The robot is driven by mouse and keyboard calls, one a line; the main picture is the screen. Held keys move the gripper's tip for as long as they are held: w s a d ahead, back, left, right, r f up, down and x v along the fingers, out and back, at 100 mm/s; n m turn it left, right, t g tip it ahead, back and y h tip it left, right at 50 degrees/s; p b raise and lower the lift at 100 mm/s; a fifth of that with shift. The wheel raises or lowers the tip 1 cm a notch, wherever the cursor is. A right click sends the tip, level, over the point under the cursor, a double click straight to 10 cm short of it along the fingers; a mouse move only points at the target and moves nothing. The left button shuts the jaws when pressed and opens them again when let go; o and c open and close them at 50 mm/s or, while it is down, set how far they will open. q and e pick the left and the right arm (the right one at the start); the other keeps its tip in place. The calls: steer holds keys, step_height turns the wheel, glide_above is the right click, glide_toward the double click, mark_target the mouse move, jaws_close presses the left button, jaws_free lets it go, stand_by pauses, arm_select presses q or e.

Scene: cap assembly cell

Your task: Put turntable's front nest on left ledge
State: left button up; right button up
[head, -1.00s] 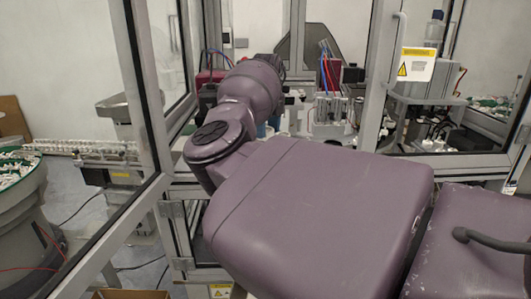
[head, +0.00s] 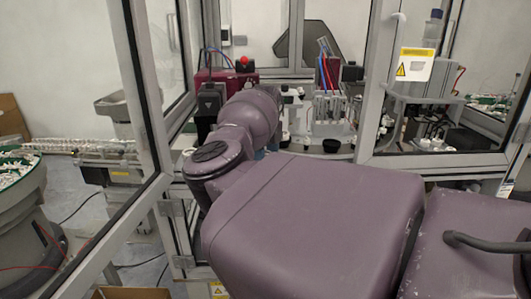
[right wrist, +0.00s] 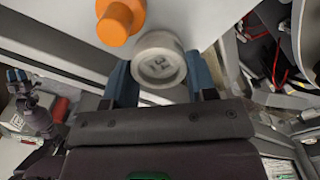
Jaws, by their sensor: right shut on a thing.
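My right gripper (right wrist: 158,82) is shut on a white round part (right wrist: 158,60) in the right wrist view. The part has a pale rim and a greyer face with faint marks. One blue finger stands on each side of it. I cannot tell whether it is the nest itself or a piece from it. In the head view my own purple arm hides this gripper, the held part and most of the turntable area. I cannot make out the left ledge for certain. My left gripper is in neither view.
An orange round knob-like thing (right wrist: 118,22) is close beside the held part, by a pale surface (right wrist: 185,22). In the head view are a red button (head: 243,61), a black cup (head: 331,146), a fixture with red and blue hoses (head: 328,105) and metal door frames (head: 378,85).

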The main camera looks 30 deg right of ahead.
steer(key=shift+f, duration=0.15)
steer(key=o, duration=0.9)
step_height(320, 180, up, 12)
steer(key=shift+r+b, duration=0.15)
steer(key=shift+b, duration=0.7)
